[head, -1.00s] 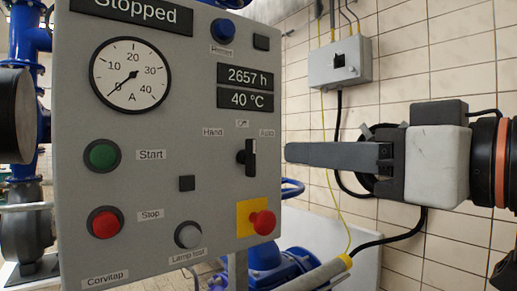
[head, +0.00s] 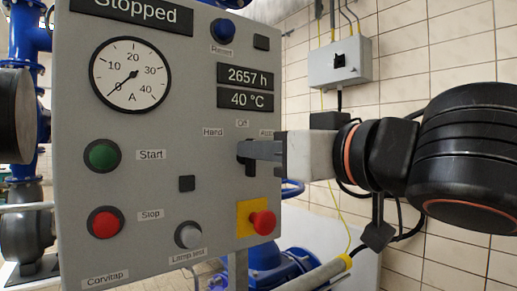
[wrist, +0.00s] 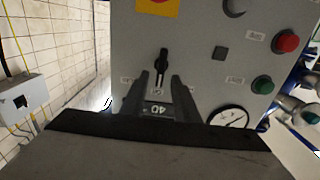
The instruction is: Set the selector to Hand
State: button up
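The black selector (head: 250,170) is on the grey panel, below the labels Hand (head: 213,132), Off (head: 242,124) and Auto (head: 266,133). My gripper (head: 245,150) reaches in from the right and hides its upper part. In the wrist view, where the panel shows upside down, the selector (wrist: 162,62) stands upright, in line with the Off label. My gripper's fingers (wrist: 161,77) are apart, one on each side of the selector's lower end in that picture. I cannot tell whether either finger touches it.
A red emergency button (head: 263,222) on a yellow plate sits just below the selector. Green Start (head: 102,156) and red Stop (head: 105,222) buttons are at left. A gauge (head: 130,75) and displays (head: 245,87) are above. A wall box (head: 339,62) is behind at right.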

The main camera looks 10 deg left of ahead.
jog(key=shift+x, duration=0.85)
grip_shut()
jog(key=shift+f, duration=0.1)
jog(key=shift+s+a+f+n, duration=0.1)
jog(key=shift+s+a+n, duration=0.05)
jog(key=shift+n, duration=1.2)
jog(key=shift+s+a+f+n, duration=0.1)
jog(key=shift+f+n, duration=0.05)
jog(key=shift+n, duration=1.25)
jog(key=shift+s+a+f+n, duration=0.1)
jog(key=shift+s+a+n, duration=0.05)
jog(key=shift+n, duration=1.2)
